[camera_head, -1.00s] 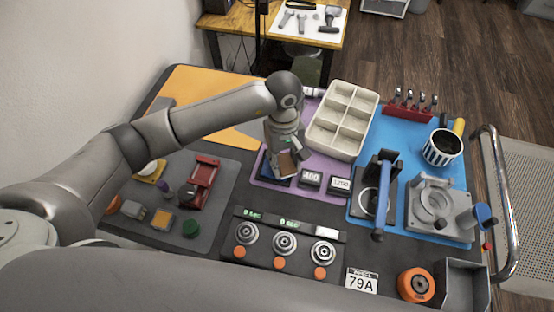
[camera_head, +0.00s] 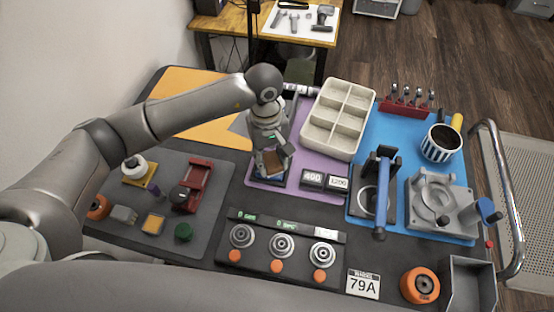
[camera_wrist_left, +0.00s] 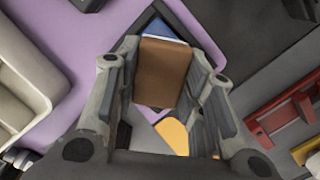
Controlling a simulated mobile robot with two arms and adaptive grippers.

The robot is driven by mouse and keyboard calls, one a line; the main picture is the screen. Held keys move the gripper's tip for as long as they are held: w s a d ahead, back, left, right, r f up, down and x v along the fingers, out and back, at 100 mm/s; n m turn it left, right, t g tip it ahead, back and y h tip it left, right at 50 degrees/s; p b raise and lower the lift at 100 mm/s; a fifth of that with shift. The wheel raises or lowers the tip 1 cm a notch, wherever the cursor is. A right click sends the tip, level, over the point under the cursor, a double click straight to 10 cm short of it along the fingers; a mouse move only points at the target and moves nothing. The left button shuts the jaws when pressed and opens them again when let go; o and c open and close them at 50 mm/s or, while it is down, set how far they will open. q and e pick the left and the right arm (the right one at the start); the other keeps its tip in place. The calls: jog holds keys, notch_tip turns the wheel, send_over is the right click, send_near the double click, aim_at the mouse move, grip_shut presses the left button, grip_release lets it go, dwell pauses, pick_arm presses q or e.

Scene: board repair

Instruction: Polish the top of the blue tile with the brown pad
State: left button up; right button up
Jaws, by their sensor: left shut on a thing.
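My left gripper (camera_head: 272,158) is shut on the brown pad (camera_head: 272,163), over the left part of the purple mat (camera_head: 312,160). In the left wrist view the brown pad (camera_wrist_left: 163,72) sits between the two fingers (camera_wrist_left: 165,95). The blue tile (camera_wrist_left: 157,27) shows as a small blue patch beyond the pad's far edge, in a dark surround. Most of the tile is hidden by the pad and gripper. I cannot tell whether the pad touches the tile. My right gripper is not in view.
Two labelled blocks (camera_head: 325,182) stand just right of the gripper. A cream divided tray (camera_head: 339,119) is behind them. A panel with dials (camera_head: 281,248) lies in front. A red holder (camera_head: 200,185) stands on the grey mat at left.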

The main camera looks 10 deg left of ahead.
pick_arm(q)
jog(key=shift+a+b, duration=0.6)
jog(key=shift+a, duration=1.35)
jog(key=shift+w+b, duration=0.4)
jog(key=shift+b, duration=0.15)
jog(key=shift+w+d, duration=0.1)
jog(key=shift+d, duration=0.1)
jog(key=shift+d+b, duration=0.6)
jog(key=shift+d, duration=1.05)
jog(key=shift+d+f+b, duration=0.15)
jog(key=shift+d+b, duration=0.8)
jog(key=shift+d, duration=0.6)
jog(key=shift+s+d+b, duration=0.2)
jog(key=shift+d+b, duration=0.1)
jog(key=shift+b, duration=0.4)
jog(key=shift+w+a+b, duration=0.15)
jog(key=shift+a+b, duration=0.6)
jog(key=shift+a, duration=1.3)
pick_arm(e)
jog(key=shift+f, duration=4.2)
pick_arm(q)
jog(key=shift+a+b, duration=0.35)
jog(key=shift+a, duration=0.3)
jog(key=shift+a+b, duration=0.4)
jog(key=shift+a, duration=0.6)
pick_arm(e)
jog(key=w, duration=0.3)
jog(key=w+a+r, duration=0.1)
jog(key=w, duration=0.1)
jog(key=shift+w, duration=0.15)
